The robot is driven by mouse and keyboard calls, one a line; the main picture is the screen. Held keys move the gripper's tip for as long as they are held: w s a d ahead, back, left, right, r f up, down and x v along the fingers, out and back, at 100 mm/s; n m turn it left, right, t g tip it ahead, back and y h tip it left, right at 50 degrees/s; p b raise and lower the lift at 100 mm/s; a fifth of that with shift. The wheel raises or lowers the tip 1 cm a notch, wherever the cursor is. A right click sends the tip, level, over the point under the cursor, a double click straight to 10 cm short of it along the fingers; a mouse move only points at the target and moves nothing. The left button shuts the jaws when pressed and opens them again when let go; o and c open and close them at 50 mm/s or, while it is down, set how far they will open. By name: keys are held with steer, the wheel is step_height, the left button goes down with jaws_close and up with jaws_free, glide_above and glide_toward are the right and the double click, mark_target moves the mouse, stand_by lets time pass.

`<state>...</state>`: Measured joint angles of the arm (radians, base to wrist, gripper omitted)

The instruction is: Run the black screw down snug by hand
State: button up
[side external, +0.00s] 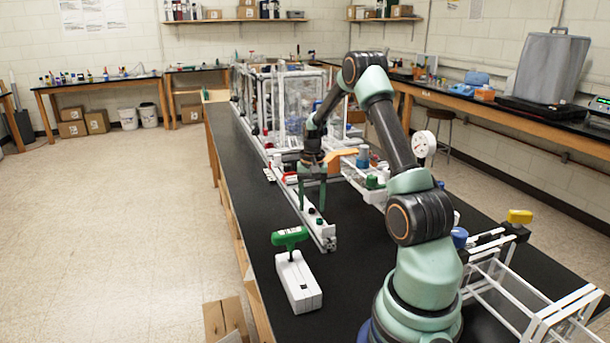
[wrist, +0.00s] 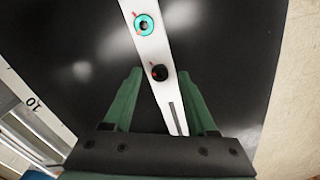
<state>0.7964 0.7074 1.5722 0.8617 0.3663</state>
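The black screw (wrist: 160,72) is a dark round head with a small red mark, set in a white slotted extrusion bar (wrist: 171,100). The screw head appears between the fingertips; I see no contact, and the height gap is unclear. In the side view, my gripper (side external: 312,207) points down over the bar.
A teal ring with a dark centre (wrist: 144,25) sits farther along the bar. A green T-handle (side external: 290,237) stands in a white block (side external: 299,284) at the bench's front. White frames crowd the bench behind and at right. Bare black bench lies left of the bar.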

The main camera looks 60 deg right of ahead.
mark_target(312, 212)
step_height(312, 212, up, 12)
stand_by(0.6)
steer(key=w+a+r+n+t, duration=0.1)
steer(key=a+r+n, duration=0.15)
steer(key=a, duration=0.25)
steer(key=w+a+r+n, duration=0.1)
steer(key=w+a+r, duration=0.15)
steer(key=a, duration=0.25)
steer(key=s+a+r+n+t, duration=0.1)
steer(key=s+a+n, duration=0.1)
steer(key=a, duration=0.6)
steer(key=s+a+n+t, duration=0.2)
steer(key=s+a+n, duration=0.1)
steer(key=a, duration=0.4)
steer(key=s+a+r+n+t, duration=0.1)
steer(key=s+a+n, duration=0.2)
steer(key=a+n, duration=0.2)
steer(key=a, duration=0.3)
steer(key=shift+a+r+t, duration=0.3)
steer(key=shift+r, duration=0.05)
steer(key=shift+w, duration=0.1)
